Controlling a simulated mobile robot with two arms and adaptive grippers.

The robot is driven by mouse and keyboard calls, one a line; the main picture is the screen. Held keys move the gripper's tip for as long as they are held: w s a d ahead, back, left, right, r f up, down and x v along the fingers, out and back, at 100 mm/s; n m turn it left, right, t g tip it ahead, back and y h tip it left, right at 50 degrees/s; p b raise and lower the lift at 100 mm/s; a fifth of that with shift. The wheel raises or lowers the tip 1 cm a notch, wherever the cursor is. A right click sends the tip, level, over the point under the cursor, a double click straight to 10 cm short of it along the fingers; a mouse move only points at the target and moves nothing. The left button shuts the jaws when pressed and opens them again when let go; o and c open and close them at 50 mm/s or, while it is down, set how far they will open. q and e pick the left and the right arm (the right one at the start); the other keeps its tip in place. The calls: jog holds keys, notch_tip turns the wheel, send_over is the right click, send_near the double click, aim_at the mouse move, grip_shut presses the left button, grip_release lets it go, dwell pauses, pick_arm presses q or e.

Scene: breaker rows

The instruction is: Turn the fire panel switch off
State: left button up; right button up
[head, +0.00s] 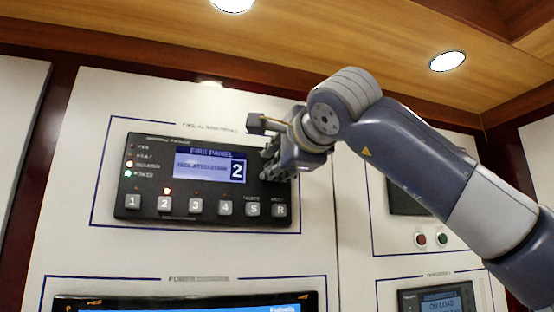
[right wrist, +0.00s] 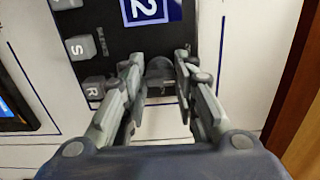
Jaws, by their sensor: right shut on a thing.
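The fire panel (head: 150,180) is a dark box on the white wall. Its screen (head: 210,165) reads "FIRE PANEL", "ISOLATED ZONE" and a large 2. My right gripper (head: 275,168) comes in from the right, at the panel's right end. My left gripper is not in view.
Grey buttons marked 1 to 4, S and R (head: 279,209) run along the panel's lower edge. A red lamp glows above button 2 (head: 165,204). Other panels sit below and to the right, with a red button (head: 421,240) and green button (head: 442,239).

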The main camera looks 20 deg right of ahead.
jog(key=shift+n, duration=0.3)
jog(key=o, duration=1)
jog(key=shift+o, duration=0.2)
jog(key=s, duration=1.2)
jog(key=shift+d, duration=0.2)
jog(key=shift+w+f, duration=0.1)
